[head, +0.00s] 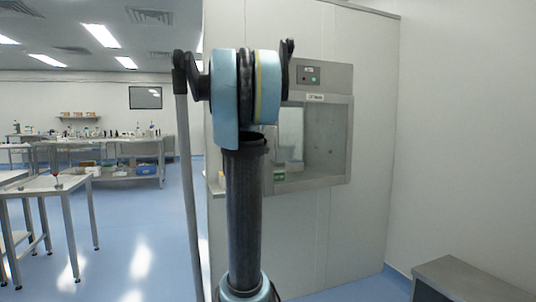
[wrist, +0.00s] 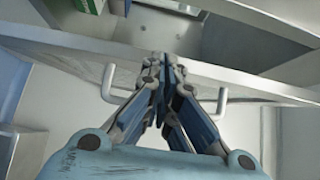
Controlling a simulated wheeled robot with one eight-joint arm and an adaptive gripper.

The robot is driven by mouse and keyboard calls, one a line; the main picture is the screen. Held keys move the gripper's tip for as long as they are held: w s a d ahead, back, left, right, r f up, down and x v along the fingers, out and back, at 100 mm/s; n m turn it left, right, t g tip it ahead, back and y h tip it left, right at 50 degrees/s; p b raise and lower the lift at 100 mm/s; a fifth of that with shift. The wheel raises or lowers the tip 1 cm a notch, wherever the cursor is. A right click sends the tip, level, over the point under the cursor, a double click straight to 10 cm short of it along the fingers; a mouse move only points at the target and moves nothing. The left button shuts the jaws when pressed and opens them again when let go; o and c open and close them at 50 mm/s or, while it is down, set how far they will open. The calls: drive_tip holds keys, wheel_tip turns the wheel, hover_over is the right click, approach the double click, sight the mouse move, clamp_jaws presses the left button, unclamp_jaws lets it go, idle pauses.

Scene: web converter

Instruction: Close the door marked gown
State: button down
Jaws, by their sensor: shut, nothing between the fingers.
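A grey pass-through hatch (head: 340,170) is set in the light wall panel, behind my arm in the head view. A small label (head: 315,97) sits above its window, but I cannot read it as "gown". My arm hides the hatch's left part, and I cannot tell how far any door stands open. In the wrist view my gripper (wrist: 162,62) is shut and empty, its fingers together near a pale panel edge (wrist: 60,42). Bent pale handle ends show left (wrist: 108,82) and right (wrist: 221,105) of the fingers; contact is unclear. The gripper is not visible in the head view.
A control box (head: 310,74) sits above the hatch. A green item (head: 280,176) shows low in it. A grey bench (head: 465,280) stands at lower right. White tables (head: 45,186) and a long lab bench (head: 130,178) stand left, with open blue floor between.

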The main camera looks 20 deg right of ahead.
drive_tip(key=shift+w+a, duration=0.15)
drive_tip(key=shift+w, duration=0.75)
drive_tip(key=shift+w+a, duration=0.1)
drive_tip(key=shift+w, duration=0.75)
drive_tip(key=shift+s, duration=0.15)
